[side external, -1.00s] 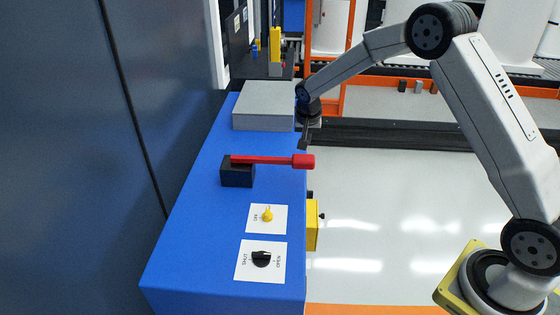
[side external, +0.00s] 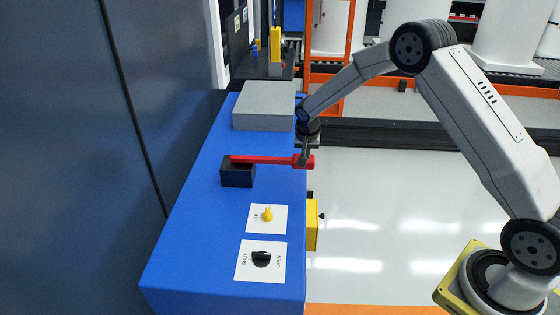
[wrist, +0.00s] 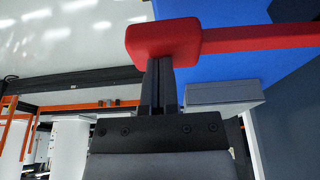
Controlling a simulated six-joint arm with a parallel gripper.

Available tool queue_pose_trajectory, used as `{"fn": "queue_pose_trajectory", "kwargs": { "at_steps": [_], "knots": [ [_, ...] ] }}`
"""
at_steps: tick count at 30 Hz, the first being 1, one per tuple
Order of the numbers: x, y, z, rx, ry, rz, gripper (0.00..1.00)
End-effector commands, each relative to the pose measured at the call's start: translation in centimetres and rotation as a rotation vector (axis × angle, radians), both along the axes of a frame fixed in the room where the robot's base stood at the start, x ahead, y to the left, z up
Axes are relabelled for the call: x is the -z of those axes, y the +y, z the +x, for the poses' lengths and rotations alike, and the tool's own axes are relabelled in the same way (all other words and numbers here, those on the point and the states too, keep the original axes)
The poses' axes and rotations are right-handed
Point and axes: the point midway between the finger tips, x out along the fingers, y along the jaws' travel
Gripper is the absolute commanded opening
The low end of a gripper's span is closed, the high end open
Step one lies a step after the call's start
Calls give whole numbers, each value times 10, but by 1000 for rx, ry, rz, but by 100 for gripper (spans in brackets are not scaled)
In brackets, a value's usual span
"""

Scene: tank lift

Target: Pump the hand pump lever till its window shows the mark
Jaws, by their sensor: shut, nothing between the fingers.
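The pump's red lever (side external: 265,159) lies about level, reaching right from its black base block (side external: 237,177) on a blue bench. Its thick red grip overhangs the bench's right edge. My gripper (side external: 304,163) is shut and empty, with its fingers at the grip. I cannot make out the pump's window or a mark.
A grey box (side external: 264,105) sits on the blue bench (side external: 200,215) behind the lever. In front are a yellow switch (side external: 267,214) and a black knob (side external: 261,259) on white plates. A yellow box (side external: 312,226) is on the bench's right side. Floor to the right is open.

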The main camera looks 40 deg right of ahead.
Motion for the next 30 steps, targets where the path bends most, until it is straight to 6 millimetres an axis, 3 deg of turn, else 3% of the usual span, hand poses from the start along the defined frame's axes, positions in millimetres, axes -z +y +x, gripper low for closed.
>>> {"fn": "queue_pose_trajectory", "kwargs": {
  "at_steps": [15, 30],
  "knots": [
    [61, -3, -4, 0, -65, 71, 0],
    [67, -4, -5, 3, -66, 70, 0]
  ]
}}
